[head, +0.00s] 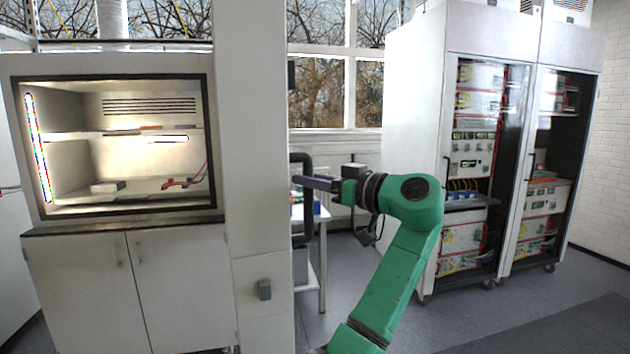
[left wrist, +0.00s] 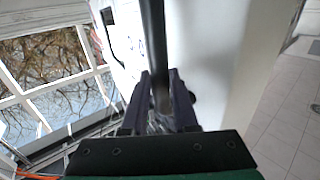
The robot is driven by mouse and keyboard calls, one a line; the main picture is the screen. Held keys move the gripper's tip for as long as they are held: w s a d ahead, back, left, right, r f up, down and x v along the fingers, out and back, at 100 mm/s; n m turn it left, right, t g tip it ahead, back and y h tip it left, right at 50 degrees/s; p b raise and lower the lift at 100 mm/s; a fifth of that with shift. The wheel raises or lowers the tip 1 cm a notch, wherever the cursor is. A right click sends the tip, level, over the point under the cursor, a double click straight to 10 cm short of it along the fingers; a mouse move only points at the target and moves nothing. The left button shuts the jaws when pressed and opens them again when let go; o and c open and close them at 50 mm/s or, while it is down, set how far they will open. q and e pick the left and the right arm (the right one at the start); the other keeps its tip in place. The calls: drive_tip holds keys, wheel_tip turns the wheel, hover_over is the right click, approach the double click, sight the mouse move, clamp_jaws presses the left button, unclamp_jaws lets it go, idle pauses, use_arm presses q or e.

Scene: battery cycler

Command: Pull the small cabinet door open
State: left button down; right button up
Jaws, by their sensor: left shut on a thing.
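My left gripper (head: 317,183) comes in on the green arm and points left in the head view. Its fingers are closed around a dark upright bar handle (head: 302,222) beside the tall white cabinet (head: 252,150). In the left wrist view the dark bar (left wrist: 154,40) runs down between the two fingers (left wrist: 163,98), with a white panel (left wrist: 205,60) behind it. The door's edge and any gap are not clear in these views. My right gripper is not in view.
A fume hood (head: 115,215) with a lit interior stands at left. A white table (head: 322,250) stands behind the handle. Two tall equipment racks (head: 415,130) on casters stand at right. Grey floor (head: 480,320) is clear in front of the racks.

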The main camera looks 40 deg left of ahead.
use_arm(q)
drive_tip(key=shift+a+f, duration=0.1)
drive_tip(key=shift+f, duration=0.15)
drive_tip(key=c, duration=0.7)
unclamp_jaws()
drive_tip(key=shift+a, duration=0.1)
drive_tip(key=d, duration=0.4)
drive_tip(key=d+b, duration=0.1)
drive_tip(key=d, duration=0.4)
drive_tip(key=d+b, duration=0.1)
drive_tip(key=d, duration=0.4)
drive_tip(key=shift+s+d, duration=0.1)
drive_tip(key=shift+s, duration=0.2)
